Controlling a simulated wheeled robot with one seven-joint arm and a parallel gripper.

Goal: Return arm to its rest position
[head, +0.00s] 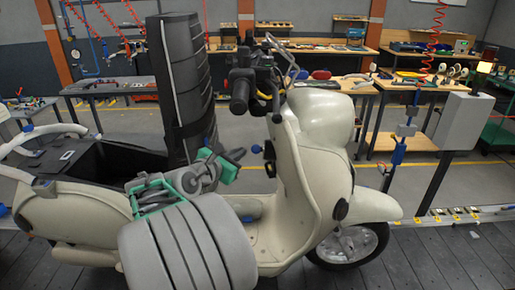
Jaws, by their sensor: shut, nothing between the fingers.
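My arm rises from the bottom centre of the head view, its grey ribbed links in front of the scooter. My gripper (235,158), with green and grey parts, is at the end of the arm, in front of the scooter's middle. It is shut and holds nothing. The fingertips are small and hard to make out. The arm is bent and stands out over the near side of the cream scooter (322,165). Part of the scooter's middle and lower side is hidden behind the arm.
The scooter stands on the dark slat conveyor (440,255). Its tall black seat (185,85) appears raised beside an open black compartment (95,165). A grey box (465,120) on a post stands at the right. Workbenches (420,85) with tools line the back, beyond open floor.

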